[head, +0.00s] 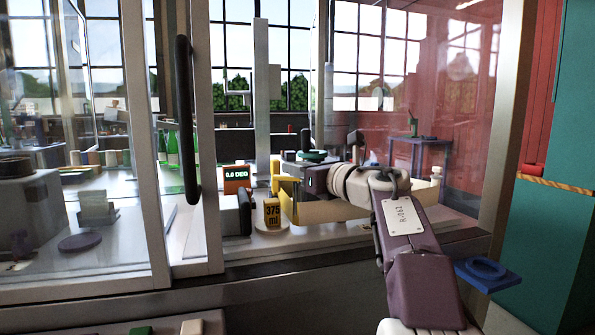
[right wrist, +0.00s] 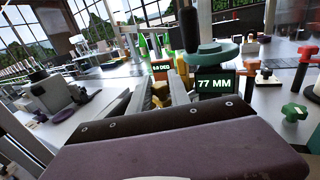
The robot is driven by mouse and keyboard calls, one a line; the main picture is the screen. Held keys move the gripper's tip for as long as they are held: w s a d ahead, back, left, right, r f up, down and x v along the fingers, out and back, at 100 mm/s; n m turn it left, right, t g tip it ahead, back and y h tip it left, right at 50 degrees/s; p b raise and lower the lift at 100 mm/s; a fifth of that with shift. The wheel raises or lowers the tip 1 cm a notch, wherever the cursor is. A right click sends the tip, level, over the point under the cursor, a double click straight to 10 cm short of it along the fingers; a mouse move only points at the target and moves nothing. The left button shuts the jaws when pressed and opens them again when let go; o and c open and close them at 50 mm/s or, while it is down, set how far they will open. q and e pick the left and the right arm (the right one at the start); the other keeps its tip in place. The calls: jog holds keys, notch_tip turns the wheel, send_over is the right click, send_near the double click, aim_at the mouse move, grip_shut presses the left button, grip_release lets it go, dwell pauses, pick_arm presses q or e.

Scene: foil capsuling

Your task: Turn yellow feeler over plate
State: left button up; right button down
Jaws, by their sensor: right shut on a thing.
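My right gripper (head: 289,185) reaches through the cabinet opening from the right and points left. It is shut on a small yellow piece (head: 275,180), which I take to be the yellow feeler. In the right wrist view the yellow piece (right wrist: 159,96) shows between the fingers (right wrist: 160,98), partly hidden by the gripper body. A yellow block marked 375 ml (head: 272,212) stands just below and in front, on a pale round base (head: 272,227). I cannot tell which surface is the plate. My left gripper is not in view.
An orange display (head: 237,180) reading 0.0 DEG stands left of the gripper. In the right wrist view a 77 MM display (right wrist: 214,84) stands under a green round knob (right wrist: 218,50). A glass door with a black handle (head: 187,118) is at left, and a blue bracket (head: 487,273) at right.

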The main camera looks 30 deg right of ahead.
jog(key=shift+y, duration=0.3)
jog(key=c, duration=1.2)
grip_release()
